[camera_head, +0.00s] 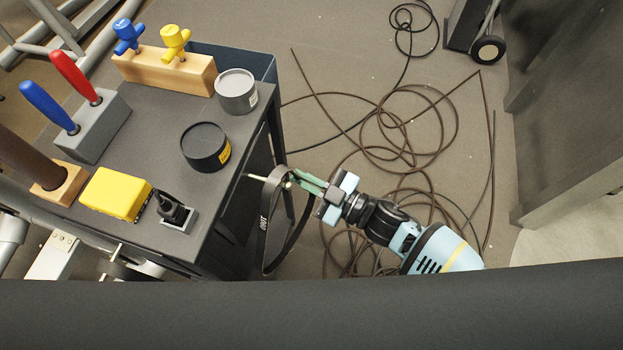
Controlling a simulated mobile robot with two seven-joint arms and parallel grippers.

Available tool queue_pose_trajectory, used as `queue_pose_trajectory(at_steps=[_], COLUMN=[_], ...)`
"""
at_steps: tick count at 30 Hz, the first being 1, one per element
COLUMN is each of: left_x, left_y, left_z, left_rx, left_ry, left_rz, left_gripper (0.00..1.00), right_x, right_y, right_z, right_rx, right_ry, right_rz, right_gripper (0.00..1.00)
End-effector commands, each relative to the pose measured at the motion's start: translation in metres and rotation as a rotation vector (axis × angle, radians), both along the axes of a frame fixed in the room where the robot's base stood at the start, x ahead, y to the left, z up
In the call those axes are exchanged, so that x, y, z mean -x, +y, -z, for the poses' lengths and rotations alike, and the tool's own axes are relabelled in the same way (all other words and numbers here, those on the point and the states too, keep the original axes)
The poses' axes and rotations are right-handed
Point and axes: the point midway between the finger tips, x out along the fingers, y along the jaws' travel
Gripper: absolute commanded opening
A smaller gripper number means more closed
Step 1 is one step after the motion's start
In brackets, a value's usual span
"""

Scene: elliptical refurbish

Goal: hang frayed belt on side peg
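The frayed belt is a black loop (263,232) with pale lettering, hanging upright beside the right side of the dark cart. A thin pale side peg (256,177) sticks out from the cart's side at the top of the loop. My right gripper (293,178), with green fingers, comes in from the right and is shut on the belt's upper part. My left gripper is not in view.
The cart top (150,150) holds a black tin (205,147), a grey tin (236,91), a yellow box (115,194), a wooden block (165,70) with blue and yellow knobs, and handled tools. Coiled cables (400,150) cover the floor right of the cart. A dark edge (310,315) crosses the foreground.

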Motion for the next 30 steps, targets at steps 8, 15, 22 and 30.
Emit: queue_pose_trajectory(at_steps=[8, 15, 22, 30], left_x=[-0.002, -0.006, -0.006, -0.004], left_y=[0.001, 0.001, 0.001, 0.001], left_z=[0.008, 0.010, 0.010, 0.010], left_rx=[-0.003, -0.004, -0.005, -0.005], left_ry=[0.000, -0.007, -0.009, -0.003], left_rz=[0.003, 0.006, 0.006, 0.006], left_gripper=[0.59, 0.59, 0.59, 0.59], right_x=[-0.003, -0.004, -0.004, -0.004], right_y=[0.009, 0.012, 0.012, 0.012], right_z=[0.011, 0.016, 0.016, 0.016], right_rx=[0.000, -0.001, -0.001, -0.001], right_ry=[0.000, 0.000, -0.001, -0.001], right_rz=[0.000, 0.000, 0.000, 0.000], right_gripper=[0.00, 0.00, 0.00, 0.00])
